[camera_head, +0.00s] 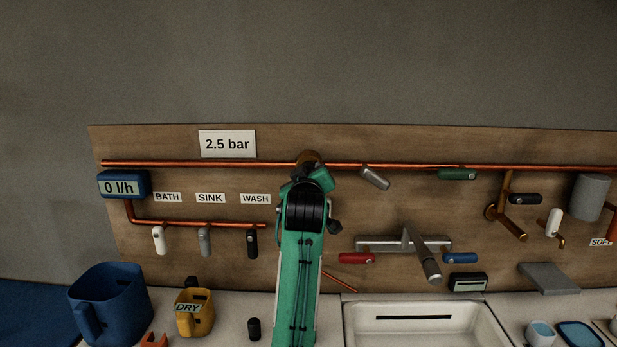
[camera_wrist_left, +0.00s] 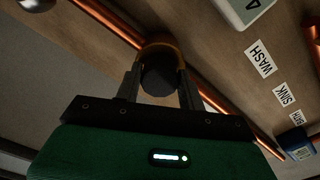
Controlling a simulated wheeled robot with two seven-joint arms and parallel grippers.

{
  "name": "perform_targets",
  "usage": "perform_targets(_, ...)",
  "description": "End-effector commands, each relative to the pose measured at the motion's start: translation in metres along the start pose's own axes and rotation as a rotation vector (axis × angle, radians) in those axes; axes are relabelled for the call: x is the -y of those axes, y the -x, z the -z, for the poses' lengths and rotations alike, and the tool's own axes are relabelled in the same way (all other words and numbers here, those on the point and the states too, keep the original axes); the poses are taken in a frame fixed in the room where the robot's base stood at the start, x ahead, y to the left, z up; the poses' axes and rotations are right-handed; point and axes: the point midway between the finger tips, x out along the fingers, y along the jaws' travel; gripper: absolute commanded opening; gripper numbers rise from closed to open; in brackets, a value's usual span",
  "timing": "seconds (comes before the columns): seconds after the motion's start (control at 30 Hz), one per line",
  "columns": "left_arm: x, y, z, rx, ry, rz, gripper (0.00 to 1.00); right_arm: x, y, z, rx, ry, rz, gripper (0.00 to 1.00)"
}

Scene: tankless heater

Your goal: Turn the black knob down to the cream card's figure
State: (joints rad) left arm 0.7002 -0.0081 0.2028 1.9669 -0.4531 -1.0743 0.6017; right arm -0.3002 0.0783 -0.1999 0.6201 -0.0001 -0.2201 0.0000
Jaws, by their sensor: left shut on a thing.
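The black knob (camera_wrist_left: 158,77) sits in a round copper-coloured fitting (camera_wrist_left: 163,46) on the copper pipe. My left gripper (camera_wrist_left: 158,88) has one finger on each side of the knob and is shut on it. In the head view my green left arm covers the knob, and only the top of the fitting (camera_head: 308,156) shows. The cream card (camera_head: 227,144) reads "2.5 bar" and is on the board left of the fitting. A pale rounded box (camera_wrist_left: 244,10) is cut off at the wrist view's top edge, and its reading cannot be made out. My right gripper is not in view.
A blue meter (camera_head: 122,184) reads "0 l/h". BATH, SINK and WASH labels hang above white, grey and black (camera_head: 252,243) taps. A mixer tap (camera_head: 405,245) is right of my arm, above a sink (camera_head: 425,325). A blue jug (camera_head: 110,303) and yellow DRY mug (camera_head: 194,313) stand below.

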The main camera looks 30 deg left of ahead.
Motion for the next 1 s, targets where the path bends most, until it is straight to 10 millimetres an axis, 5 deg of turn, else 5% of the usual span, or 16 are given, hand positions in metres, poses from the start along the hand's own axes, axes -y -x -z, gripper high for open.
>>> perform_targets(0.5, 0.0002, -0.0001, 0.0004, 0.000, 0.020, 0.001, 0.17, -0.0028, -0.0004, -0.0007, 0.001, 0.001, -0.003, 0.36)
perform_targets(0.53, 0.0002, -0.0001, 0.0004, 0.000, 0.020, 0.001, 0.43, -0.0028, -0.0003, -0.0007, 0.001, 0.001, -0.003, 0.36)
perform_targets(0.63, 0.0001, 0.0000, 0.0004, 0.000, 0.020, 0.000, 0.61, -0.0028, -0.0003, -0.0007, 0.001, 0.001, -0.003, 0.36)
perform_targets(1.0, 0.0000, 0.0053, -0.0003, -0.001, 0.020, -0.001, 0.61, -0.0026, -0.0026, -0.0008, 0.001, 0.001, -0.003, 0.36)
